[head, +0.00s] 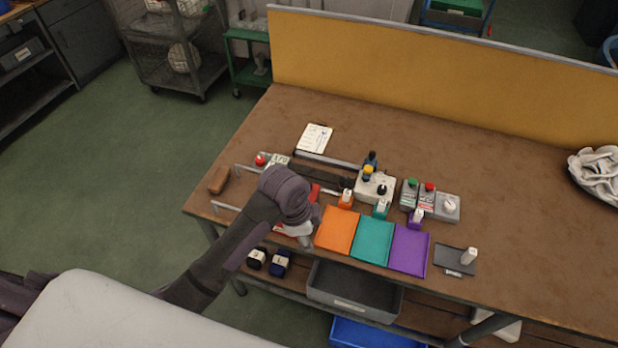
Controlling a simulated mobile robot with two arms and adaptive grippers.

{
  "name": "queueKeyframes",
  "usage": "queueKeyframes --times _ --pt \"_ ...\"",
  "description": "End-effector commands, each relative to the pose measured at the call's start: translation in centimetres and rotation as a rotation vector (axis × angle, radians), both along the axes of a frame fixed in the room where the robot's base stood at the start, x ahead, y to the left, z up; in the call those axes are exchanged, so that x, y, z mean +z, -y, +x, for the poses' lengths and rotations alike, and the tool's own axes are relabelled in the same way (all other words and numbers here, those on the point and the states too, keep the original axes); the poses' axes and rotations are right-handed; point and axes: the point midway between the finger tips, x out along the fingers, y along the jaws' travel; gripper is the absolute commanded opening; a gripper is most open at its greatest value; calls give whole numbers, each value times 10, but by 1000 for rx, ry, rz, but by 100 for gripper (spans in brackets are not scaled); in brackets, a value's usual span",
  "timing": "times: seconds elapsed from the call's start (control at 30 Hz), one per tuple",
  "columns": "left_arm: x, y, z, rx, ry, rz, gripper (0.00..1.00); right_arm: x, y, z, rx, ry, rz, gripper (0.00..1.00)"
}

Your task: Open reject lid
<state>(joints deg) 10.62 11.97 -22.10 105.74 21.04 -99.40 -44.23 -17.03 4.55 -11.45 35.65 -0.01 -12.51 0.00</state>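My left arm reaches in from the left over the table's front edge. Its wrist and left gripper (302,238) are at the left end of the row of coloured trays, pointing down. The fingers are too small and hidden to tell whether they are open or shut. A red part (315,192) shows just behind my wrist, mostly covered by it; I cannot tell whether it is the reject lid. No clearly readable reject lid shows. My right gripper is not in view.
Orange (337,230), teal (372,240) and purple (409,250) trays line the front edge. Behind them are grey button boxes (409,192) and a white box (375,188) with knobs. A dark pad (454,259) lies right; white cloth (598,172) far right. The table's right side is mostly clear.

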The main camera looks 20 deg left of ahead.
Motion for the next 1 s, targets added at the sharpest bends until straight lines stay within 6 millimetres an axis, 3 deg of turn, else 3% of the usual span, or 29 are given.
queueKeyframes --times 0.17,0.4,0.6,0.77,1.0 --pt "27 -3 47 -233 2 64 47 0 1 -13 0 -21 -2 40" --pt "94 -25 118 -621 -36 173 47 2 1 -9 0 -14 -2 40" --pt "133 -41 143 -777 -60 208 47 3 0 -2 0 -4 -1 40" --pt "133 -44 146 -805 -68 210 47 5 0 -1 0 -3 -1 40" --pt "93 -44 145 -802 -70 208 47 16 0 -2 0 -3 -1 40"
